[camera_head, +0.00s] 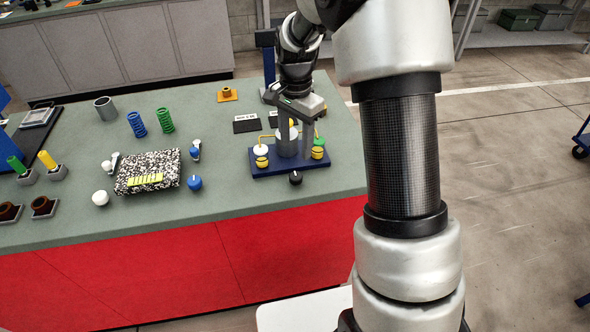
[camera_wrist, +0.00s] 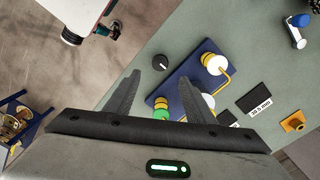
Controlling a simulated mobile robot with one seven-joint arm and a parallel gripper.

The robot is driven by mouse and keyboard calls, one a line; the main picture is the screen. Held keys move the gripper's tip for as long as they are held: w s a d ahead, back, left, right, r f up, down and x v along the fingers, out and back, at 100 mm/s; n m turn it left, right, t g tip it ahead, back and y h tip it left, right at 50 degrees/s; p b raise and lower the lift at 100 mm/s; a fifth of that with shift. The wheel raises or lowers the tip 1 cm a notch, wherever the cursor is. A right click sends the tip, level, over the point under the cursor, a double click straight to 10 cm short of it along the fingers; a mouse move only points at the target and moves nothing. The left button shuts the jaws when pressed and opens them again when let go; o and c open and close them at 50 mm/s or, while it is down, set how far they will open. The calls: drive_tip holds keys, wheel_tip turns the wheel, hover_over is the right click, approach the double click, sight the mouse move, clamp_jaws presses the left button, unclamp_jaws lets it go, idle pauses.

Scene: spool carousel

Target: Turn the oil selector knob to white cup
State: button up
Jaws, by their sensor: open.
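The black selector knob (camera_head: 295,178) stands at the near edge of a dark blue base plate (camera_head: 263,171); a small white mark shows on it, but its exact direction is too small to tell. The knob also shows in the wrist view (camera_wrist: 160,62), just beyond the fingertips. A white cup (camera_head: 261,150) with a yellow part stands on the plate's left, and a green one (camera_head: 320,141) on its right, partly hidden. My gripper (camera_head: 296,155) is over the plate, open and empty, its fingers (camera_wrist: 160,79) apart and not touching the knob.
A speckled block (camera_head: 148,172) with a yellow label lies left of the plate, among white and blue knobs. Blue (camera_head: 137,124) and green (camera_head: 166,120) springs stand behind it. Black label plates (camera_head: 246,124) lie behind the base. The green tabletop in front is clear.

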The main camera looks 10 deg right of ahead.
sight(296, 176)
wheel_tip(296, 176, down, 11)
drive_tip(key=shift+f, duration=0.2)
drive_tip(key=c, duration=1)
drive_tip(key=shift+n, duration=0.3)
drive_tip(key=n+b, duration=0.1)
drive_tip(key=n, duration=0.2)
drive_tip(key=shift+n, duration=0.4)
drive_tip(key=shift+n+b, duration=0.75)
drive_tip(key=shift+n, duration=1.45)
